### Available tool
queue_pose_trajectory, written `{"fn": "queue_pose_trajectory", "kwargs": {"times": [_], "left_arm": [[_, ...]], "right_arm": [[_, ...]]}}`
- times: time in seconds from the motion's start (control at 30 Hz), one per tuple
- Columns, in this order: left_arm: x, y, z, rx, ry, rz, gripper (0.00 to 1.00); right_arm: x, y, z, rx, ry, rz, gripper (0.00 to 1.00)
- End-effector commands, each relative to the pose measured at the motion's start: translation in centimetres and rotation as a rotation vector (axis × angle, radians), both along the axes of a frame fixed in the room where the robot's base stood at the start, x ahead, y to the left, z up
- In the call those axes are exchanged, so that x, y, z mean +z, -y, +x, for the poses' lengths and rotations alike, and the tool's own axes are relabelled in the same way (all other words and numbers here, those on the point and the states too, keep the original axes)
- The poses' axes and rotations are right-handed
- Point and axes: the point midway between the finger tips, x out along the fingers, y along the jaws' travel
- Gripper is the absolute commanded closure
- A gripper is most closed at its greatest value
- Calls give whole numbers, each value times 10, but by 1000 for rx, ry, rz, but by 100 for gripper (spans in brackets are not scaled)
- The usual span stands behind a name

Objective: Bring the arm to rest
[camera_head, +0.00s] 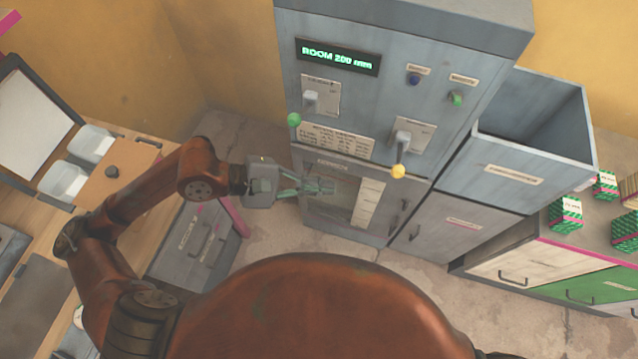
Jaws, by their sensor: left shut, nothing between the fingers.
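My left gripper (318,188) is shut and empty. It is at the end of my rust-orange left arm, which comes in from the left and bends at the elbow. The gripper points right, in front of the lower window panel of the grey press machine (440,50); I cannot tell the gap between them. The machine's display (338,57) reads "ROOM 200 mm". A lever with a green knob (294,119) and a lever with a yellow knob (398,171) stick out of its front. My right gripper is not in view.
A wooden bench (130,165) with white trays (63,181) stands at left, a grey drawer unit (190,245) beside it. An open grey bin (515,180) adjoins the machine. Green-and-white boxes (565,214) stand on the right counter. Bare floor (275,235) lies below the gripper.

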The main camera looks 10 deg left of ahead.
Motion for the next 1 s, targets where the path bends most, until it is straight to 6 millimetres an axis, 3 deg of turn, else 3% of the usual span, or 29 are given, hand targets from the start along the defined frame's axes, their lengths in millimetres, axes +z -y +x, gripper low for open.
{"fn": "queue_pose_trajectory", "kwargs": {"times": [0.2, 0.77, 0.87, 1.0], "left_arm": [[6, -10, -2, -1, 0, -1, 100], [7, -9, -2, -1, 1, 0, 100], [19, -10, -4, -1, 7, 0, 100], [52, -9, -7, -1, 22, 0, 100]], "right_arm": [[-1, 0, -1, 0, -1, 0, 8], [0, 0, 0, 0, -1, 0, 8], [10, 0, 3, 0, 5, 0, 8], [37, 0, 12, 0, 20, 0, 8]]}}
